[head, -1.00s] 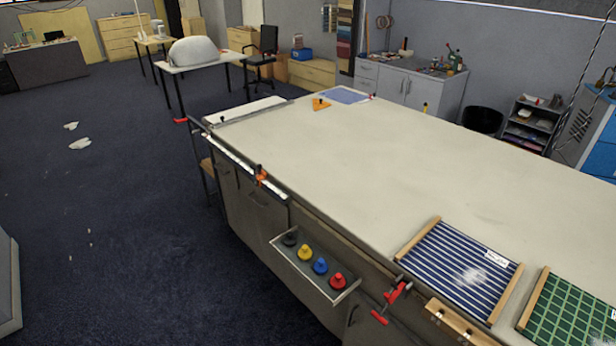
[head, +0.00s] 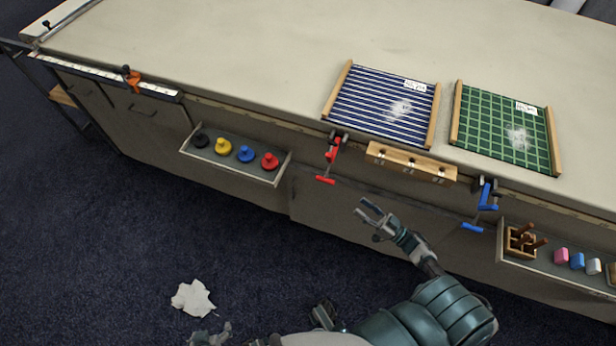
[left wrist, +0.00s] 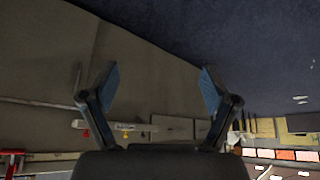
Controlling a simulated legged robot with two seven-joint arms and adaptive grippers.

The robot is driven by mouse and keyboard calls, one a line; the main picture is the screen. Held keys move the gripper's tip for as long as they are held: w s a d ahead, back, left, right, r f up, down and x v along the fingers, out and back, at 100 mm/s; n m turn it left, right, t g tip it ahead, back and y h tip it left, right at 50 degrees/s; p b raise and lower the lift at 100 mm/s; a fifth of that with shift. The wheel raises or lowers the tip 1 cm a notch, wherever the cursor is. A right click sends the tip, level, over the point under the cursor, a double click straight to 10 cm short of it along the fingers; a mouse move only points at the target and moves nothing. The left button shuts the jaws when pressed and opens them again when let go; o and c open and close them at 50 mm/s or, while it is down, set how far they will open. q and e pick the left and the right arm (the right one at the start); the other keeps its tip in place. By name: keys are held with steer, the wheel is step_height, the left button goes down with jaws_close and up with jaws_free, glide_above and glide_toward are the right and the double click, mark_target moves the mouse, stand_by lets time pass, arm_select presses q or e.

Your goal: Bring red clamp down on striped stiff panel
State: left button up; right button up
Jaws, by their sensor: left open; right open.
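The striped stiff panel (head: 375,118), blue and white with wooden side rails, a white label and a pale smudge, lies flat on the table near its front edge. The red clamp (head: 332,153) hangs at that edge by the panel's near left corner. Whether its jaw touches the panel is too small to tell. My right gripper (head: 372,217) is open and empty, in front of the table below and right of the clamp. My left gripper (head: 211,337) is low at the bottom edge, partly cut off; the left wrist view shows it open and empty (left wrist: 160,84).
A green checked panel (head: 503,128) lies to the right, with a blue clamp (head: 486,196) below it. A wooden block (head: 412,162) is fixed at the table front. A tray (head: 236,172) of coloured knobs is left. The table (head: 230,65) top is clear behind.

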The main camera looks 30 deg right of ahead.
step_height(320, 180, up, 2)
steer(key=n+y, duration=0.2)
steer(key=y, duration=0.1)
glide_toward(323, 180)
steer(key=shift+g+y, duration=0.3)
steer(key=shift+g, duration=0.1)
steer(key=x, duration=0.8)
steer(key=shift+w+d+f+p, duration=0.2)
steer(key=shift+w+f+p, duration=0.1)
steer(key=shift+w, duration=0.1)
arm_select(q)
steer(key=shift+s+a+r+g, duration=0.15)
steer(key=shift+s+r+g, duration=0.2)
steer(key=shift+s+r, duration=0.2)
steer(key=shift+s+a+r+g, duration=0.15)
steer(key=shift+s+r+g, duration=0.25)
steer(key=shift+s, duration=0.25)
arm_select(e)
steer(key=shift+w+a+r, duration=0.2)
steer(key=shift+w+r, duration=0.05)
steer(key=shift+w, duration=0.4)
arm_select(q)
steer(key=shift+a, duration=0.1)
arm_select(e)
steer(key=shift+a, duration=0.15)
steer(key=shift+c, duration=0.2)
arm_select(q)
steer(key=shift+a, duration=0.15)
arm_select(e)
jaws_close()
